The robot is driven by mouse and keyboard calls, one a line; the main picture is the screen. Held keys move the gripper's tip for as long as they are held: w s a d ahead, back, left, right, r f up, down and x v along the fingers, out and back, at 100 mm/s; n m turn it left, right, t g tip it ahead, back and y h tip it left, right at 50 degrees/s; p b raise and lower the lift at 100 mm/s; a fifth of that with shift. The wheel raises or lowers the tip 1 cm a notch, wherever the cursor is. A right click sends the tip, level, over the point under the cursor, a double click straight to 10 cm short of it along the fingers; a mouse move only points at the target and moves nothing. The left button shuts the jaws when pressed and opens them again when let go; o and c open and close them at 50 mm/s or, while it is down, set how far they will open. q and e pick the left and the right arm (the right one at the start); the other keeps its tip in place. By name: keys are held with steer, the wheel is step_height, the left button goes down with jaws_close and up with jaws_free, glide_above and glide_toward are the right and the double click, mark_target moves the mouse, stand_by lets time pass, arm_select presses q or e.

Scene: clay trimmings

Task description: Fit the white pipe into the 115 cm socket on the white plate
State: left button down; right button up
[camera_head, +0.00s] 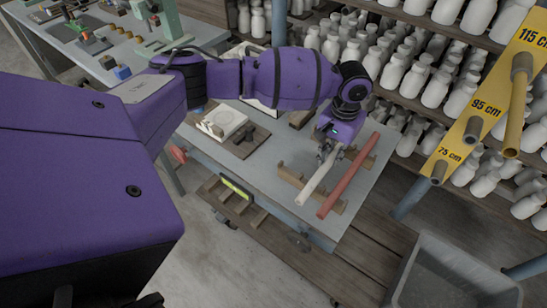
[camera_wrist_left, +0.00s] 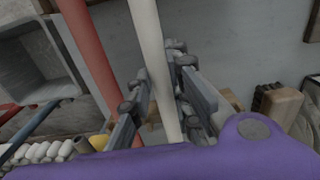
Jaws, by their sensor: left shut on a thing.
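The white pipe (camera_head: 314,187) is at the wooden rack on the bench, beside a red pipe (camera_head: 347,178). My left gripper (camera_head: 328,152) is shut on the white pipe near its far end. In the left wrist view the white pipe (camera_wrist_left: 152,50) runs between the two fingers (camera_wrist_left: 160,105). I cannot tell whether it rests in the rack or is just above it. The plate (camera_head: 490,98) at the right is yellow, not white, with sockets marked 115, 95 and 75 cm. A yellow pipe (camera_head: 515,115) sticks out from the 115 cm socket (camera_head: 522,63). My right gripper is not in view.
The wooden rack (camera_head: 290,176) stands on the grey bench (camera_head: 262,165). Shelves of white bottles (camera_head: 400,68) stand behind. A grey bin (camera_head: 455,275) is on the floor at lower right. The red pipe (camera_wrist_left: 92,50) lies close alongside the white one.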

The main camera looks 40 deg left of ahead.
mark_target(333, 157)
arm_select(q)
steer(key=shift+w+r, duration=0.1)
steer(key=shift+r, duration=0.05)
steer(key=shift+r, duration=0.55)
step_height(333, 157, up, 2)
steer(key=shift+d+r, duration=0.15)
steer(key=shift+r, duration=0.1)
steer(key=s+d+r+p, duration=0.3)
steer(key=s+d+r, duration=0.5)
steer(key=s, duration=0.4)
steer(key=s+a+r, duration=0.4)
steer(key=a+r, duration=0.1)
steer(key=a, duration=0.3)
steer(key=shift+s+r, duration=0.2)
steer(key=shift+s, duration=0.2)
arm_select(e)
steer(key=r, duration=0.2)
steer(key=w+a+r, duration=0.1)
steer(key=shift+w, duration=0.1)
